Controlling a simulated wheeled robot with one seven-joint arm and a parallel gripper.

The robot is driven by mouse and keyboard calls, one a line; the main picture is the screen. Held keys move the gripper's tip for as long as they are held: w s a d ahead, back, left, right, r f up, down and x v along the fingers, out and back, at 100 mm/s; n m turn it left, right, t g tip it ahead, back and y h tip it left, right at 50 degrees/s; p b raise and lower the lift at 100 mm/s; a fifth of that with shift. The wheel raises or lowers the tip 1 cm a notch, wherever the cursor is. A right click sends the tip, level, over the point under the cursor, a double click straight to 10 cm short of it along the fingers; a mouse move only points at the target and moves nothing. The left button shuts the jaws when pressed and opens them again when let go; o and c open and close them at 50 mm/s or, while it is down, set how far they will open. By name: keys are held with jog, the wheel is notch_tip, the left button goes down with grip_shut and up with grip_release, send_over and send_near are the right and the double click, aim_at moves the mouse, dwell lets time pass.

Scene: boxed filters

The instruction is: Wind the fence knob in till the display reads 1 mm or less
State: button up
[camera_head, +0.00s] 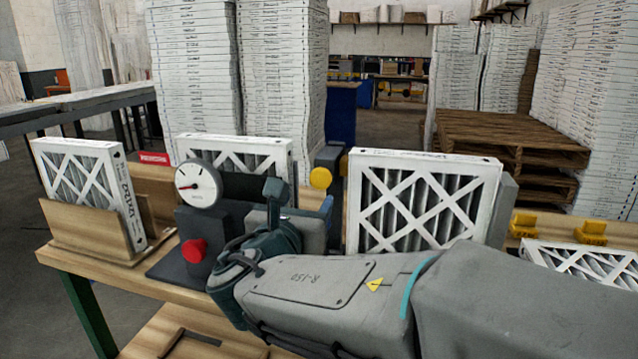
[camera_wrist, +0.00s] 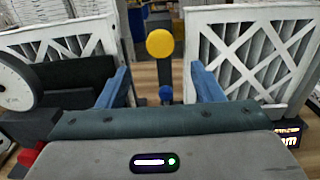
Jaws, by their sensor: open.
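My gripper (camera_wrist: 162,86) is open, its two blue fingers apart with nothing held between them. In the head view my arm partly hides it. A round yellow knob (camera_wrist: 160,43) stands ahead between the fingers, apart from both; it also shows in the head view (camera_head: 320,177). I cannot tell for sure which is the fence knob. A lit display (camera_wrist: 288,137) at the lower right of the wrist view is too small and cut off to read.
A white dial gauge (camera_head: 198,186) and a red knob (camera_head: 194,250) are on a dark stand left of my gripper. Boxed filters stand on both sides, one at right (camera_head: 424,203) and one in a wooden rack (camera_head: 90,233) at left. Pallets (camera_head: 510,140) stand behind.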

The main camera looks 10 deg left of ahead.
aim_at(319, 182)
jog(key=w, duration=0.6)
jog(key=w+d, duration=0.1)
jog(key=w, duration=0.2)
jog(key=shift+w, duration=0.1)
jog(key=c, duration=1)
